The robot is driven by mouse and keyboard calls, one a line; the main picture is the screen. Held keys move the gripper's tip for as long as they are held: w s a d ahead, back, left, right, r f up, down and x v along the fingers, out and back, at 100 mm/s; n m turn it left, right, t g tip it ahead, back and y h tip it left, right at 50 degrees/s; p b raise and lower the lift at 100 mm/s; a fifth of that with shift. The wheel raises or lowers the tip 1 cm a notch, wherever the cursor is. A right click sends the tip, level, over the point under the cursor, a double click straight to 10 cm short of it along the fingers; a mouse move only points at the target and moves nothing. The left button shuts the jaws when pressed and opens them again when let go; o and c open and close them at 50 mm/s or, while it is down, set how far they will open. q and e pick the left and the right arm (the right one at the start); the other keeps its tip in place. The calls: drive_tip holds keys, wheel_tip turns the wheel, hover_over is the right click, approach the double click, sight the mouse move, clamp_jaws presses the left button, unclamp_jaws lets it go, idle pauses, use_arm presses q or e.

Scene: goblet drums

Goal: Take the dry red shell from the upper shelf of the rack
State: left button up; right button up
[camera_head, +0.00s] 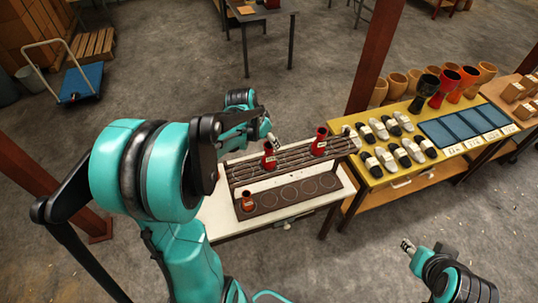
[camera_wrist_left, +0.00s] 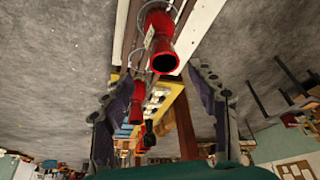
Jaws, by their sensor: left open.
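The rack (camera_head: 290,190) stands on a white-topped table. Its upper shelf holds two red goblet-shaped shells with pale tags, a left one (camera_head: 269,160) and a right one (camera_head: 319,146). I cannot read which is dry. My left gripper (camera_head: 273,141) is open by the upper left shell, its fingers partly hidden by its own body. In the left wrist view a tagged red shell (camera_wrist_left: 160,45) appears ahead, between the open fingers, apart from them. My right gripper (camera_head: 407,246) is low at the right, away from the rack.
A yellow table (camera_head: 375,178) right of the rack carries black and white items, blue trays (camera_head: 470,130) and several goblet shells (camera_head: 447,85). A brown post (camera_head: 375,55) rises behind it. A blue trolley (camera_head: 80,82) stands far left. Floor in front is clear.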

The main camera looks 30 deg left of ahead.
sight(269, 145)
use_arm(q)
drive_tip(key=x, duration=0.5)
drive_tip(key=shift+w+a+f, duration=0.25)
drive_tip(key=shift+a+f, duration=0.05)
drive_tip(key=shift+f, duration=0.05)
clamp_jaws()
